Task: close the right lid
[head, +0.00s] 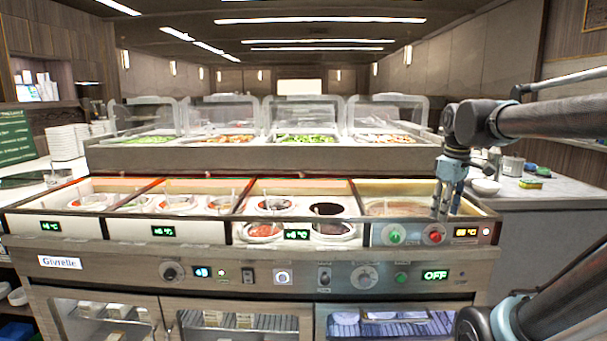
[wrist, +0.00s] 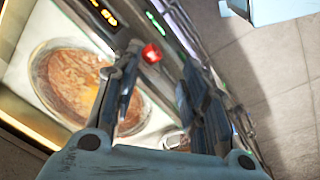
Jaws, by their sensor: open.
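My gripper (head: 440,208) is open and points down over the front right part of the right-hand well section, close to a red knob (head: 434,237). In the wrist view, the two fingers of my gripper (wrist: 162,62) are apart with nothing between them. The wrist view also shows the red knob (wrist: 152,53) beyond the fingertips and a round well of brownish-red sauce (wrist: 75,84) on the left, partly hidden by a finger. In the head view, this right section (head: 385,208) looks brown inside. I cannot clearly make out the right lid in either view.
A green knob (head: 394,236) sits left of the red one on the counter front. Open sauce pots (head: 330,209) fill the section to the left. A raised salad bar with clear guards (head: 300,118) stands behind. A side counter (head: 545,194) holds a white bowl (head: 485,186).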

